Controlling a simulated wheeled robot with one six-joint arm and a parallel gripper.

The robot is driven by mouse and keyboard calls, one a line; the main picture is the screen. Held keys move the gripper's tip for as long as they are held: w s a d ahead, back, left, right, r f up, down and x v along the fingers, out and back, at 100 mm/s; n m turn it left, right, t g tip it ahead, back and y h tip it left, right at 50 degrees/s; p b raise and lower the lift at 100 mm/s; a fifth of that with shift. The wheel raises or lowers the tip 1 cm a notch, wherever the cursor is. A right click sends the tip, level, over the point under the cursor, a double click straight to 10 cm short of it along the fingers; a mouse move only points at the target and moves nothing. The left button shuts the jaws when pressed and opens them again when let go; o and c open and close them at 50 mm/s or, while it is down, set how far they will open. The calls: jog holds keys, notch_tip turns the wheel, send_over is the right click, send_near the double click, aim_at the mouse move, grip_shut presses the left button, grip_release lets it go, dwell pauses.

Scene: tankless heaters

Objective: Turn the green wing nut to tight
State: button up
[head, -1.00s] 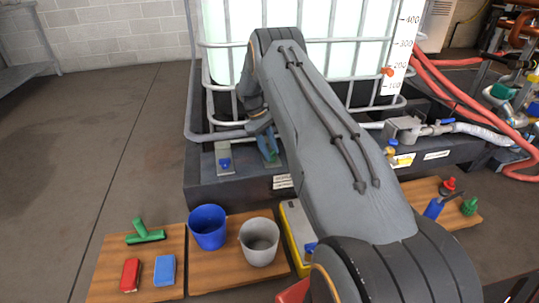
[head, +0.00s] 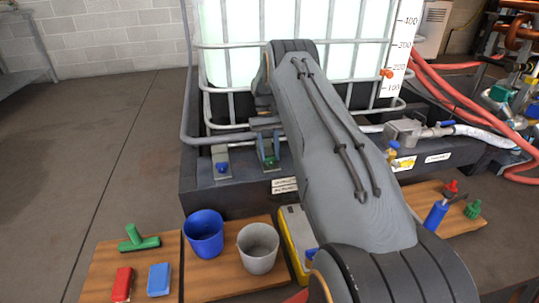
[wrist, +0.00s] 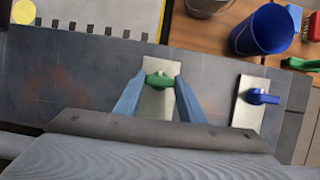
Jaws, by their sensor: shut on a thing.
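The green wing nut (wrist: 160,79) sits on a pale plate (wrist: 157,104) on the dark ledge. In the head view the green wing nut (head: 270,162) shows just below my wrist. My gripper (wrist: 160,83) has its two blue fingers on either side of the wing nut's wings and is shut on it. A blue wing nut (wrist: 263,97) sits on its own pale plate to the right in the wrist view. In the head view the blue wing nut (head: 222,167) is left of the green one.
A caged tank (head: 225,65) stands behind the ledge. In front are a blue bucket (head: 204,239), a grey bucket (head: 258,250) and a yellow-edged box (head: 293,240). Red hoses (head: 455,95) run at the right. Floor at the left is clear.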

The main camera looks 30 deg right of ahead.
dwell(0.4)
jog(key=o, duration=1)
jog(key=shift+o, duration=0.2)
notch_tip(320, 180, up, 10)
jog(key=p, duration=0.3)
jog(key=shift+p, duration=0.4)
